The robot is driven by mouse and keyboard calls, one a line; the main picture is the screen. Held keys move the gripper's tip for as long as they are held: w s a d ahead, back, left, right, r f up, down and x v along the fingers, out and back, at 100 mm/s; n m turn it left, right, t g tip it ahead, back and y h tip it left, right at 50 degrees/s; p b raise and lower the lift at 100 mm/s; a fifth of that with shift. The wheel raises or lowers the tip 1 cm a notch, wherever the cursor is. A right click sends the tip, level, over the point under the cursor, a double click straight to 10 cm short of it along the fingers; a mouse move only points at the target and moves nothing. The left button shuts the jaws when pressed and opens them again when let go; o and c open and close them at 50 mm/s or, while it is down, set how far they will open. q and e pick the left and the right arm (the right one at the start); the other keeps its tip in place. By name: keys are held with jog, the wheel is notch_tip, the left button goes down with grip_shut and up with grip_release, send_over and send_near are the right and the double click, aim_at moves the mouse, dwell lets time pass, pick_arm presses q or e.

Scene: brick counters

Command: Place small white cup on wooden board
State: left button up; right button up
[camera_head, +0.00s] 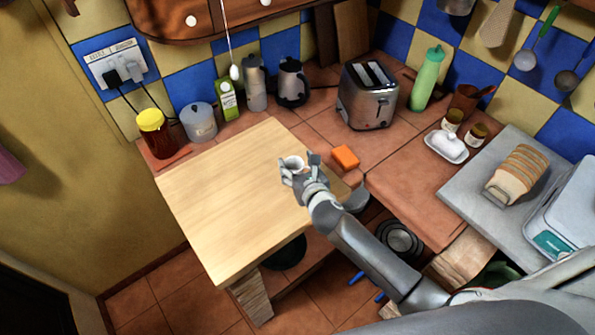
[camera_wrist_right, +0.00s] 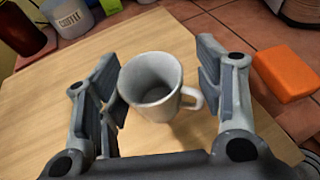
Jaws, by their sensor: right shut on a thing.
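The small white cup (camera_head: 293,163) is in my right gripper (camera_head: 300,170), over the right part of the light wooden board (camera_head: 222,195). In the right wrist view, the cup (camera_wrist_right: 152,85) sits upright between the two fingers of the gripper (camera_wrist_right: 165,95), with its handle toward the right finger. The board (camera_wrist_right: 40,110) shows beneath and around it. I cannot tell whether the cup's base touches the board; its lower part is partly hidden in the head view. My left gripper is not in view.
An orange sponge (camera_head: 345,157) lies just right of the board. A toaster (camera_head: 368,95), a green bottle (camera_head: 427,80) and several containers stand along the wall behind. A jar with a yellow lid (camera_head: 155,133) is at the board's far left. The board's left and front are clear.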

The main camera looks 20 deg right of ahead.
aim_at(297, 172)
jog(key=shift+w+f, duration=0.25)
jog(key=shift+f, duration=1.55)
jog(key=shift+f, duration=0.1)
jog(key=o, duration=1)
jog(key=shift+f, duration=0.1)
jog(key=shift+o, duration=0.2)
